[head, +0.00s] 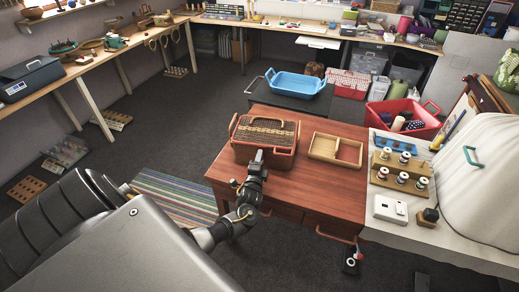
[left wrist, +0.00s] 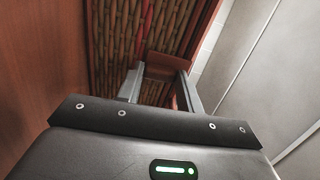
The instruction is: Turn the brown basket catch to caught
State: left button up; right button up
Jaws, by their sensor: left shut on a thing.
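The brown woven basket (head: 263,130) stands on the red-brown wooden table, its lid down. My left gripper (head: 258,157) is at the middle of the basket's front side, and its fingers hide the catch in the head view. In the left wrist view the basket's wicker wall (left wrist: 112,35) fills the top. The two grey fingers of my left gripper (left wrist: 162,80) are on either side of a small brown piece, the catch (left wrist: 168,61). The gripper is shut on it. How far the catch is turned cannot be told. My right gripper is not in view.
A blue basket (head: 296,82) stands on a dark surface behind. A white worktop to the right holds a spool rack (head: 400,177) and a covered machine (head: 480,180).

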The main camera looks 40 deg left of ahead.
pick_arm(q)
jog(key=shift+m, duration=0.4)
jog(key=o, duration=1)
jog(key=v, duration=1.1)
jog(key=shift+b, duration=0.35)
